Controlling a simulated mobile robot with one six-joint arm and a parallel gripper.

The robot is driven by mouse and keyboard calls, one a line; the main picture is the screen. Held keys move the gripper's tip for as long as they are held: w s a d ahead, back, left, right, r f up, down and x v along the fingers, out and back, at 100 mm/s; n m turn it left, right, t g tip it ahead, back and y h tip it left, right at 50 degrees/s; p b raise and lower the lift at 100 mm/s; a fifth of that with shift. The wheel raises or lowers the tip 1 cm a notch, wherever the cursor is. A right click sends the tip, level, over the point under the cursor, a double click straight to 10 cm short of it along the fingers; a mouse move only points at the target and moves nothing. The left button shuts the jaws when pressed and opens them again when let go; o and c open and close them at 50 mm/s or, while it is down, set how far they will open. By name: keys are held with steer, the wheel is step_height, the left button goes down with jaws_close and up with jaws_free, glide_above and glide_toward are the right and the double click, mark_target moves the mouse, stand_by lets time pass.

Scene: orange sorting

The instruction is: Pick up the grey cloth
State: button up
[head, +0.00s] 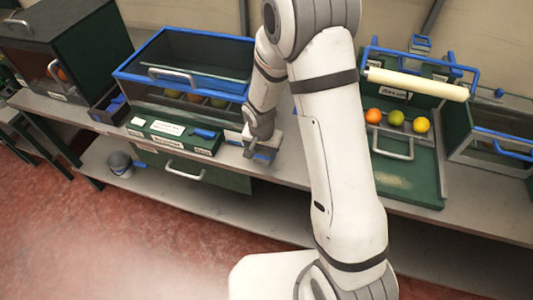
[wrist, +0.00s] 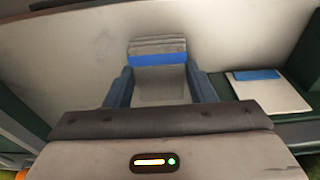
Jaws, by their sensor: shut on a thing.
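The grey cloth (wrist: 158,47), folded with a blue band across it, sits between the two blue-grey fingers of my gripper (wrist: 160,80) in the wrist view. The fingers are shut on it from both sides. In the head view my gripper (head: 256,150) is low over the bench top, just right of the green labelled box front. The cloth is small there and mostly hidden by the gripper, so I cannot tell whether it still touches the bench.
A blue-rimmed green bin (head: 185,72) stands left of my gripper. A pale pad (wrist: 270,97) lies right of the gripper. A bucket (head: 120,163) stands below.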

mark_target(264, 152)
steer(key=shift+r, duration=0.1)
steer(key=shift+r, duration=0.55)
step_height(264, 152, up, 2)
steer(key=shift+b, duration=0.4)
steer(key=s+a+b, duration=0.2)
steer(key=s+a, duration=0.1)
steer(key=s, duration=0.5)
steer(key=s+a+b, duration=0.3)
steer(key=s, duration=0.5)
steer(key=shift+s+a, duration=0.4)
steer(key=shift+r, duration=0.1)
